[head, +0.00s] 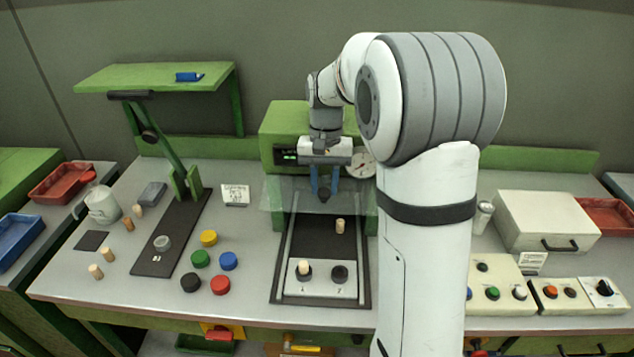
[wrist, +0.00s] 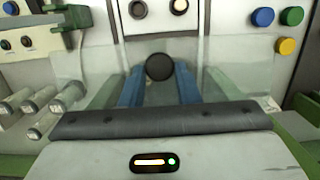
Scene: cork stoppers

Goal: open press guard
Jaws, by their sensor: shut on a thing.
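The green press (head: 285,125) stands at the back middle of the bench, with a lit display and a round dial. Its guard is a clear panel (head: 280,197) across the press front, carrying a dark round knob (head: 324,196). My gripper (head: 324,188) points down at the panel, its blue fingers shut on the knob. In the wrist view the knob (wrist: 159,67) sits between the fingertips, with the clear panel (wrist: 90,66) around it. How far the guard is raised is hard to tell.
In front of the press, a two-hole block (head: 321,289) has a cork (head: 304,267) in its left hole. Another cork (head: 340,226) stands behind it on the dark bed. Coloured caps (head: 229,261) lie to the left. Button boxes (head: 500,293) stand to the right.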

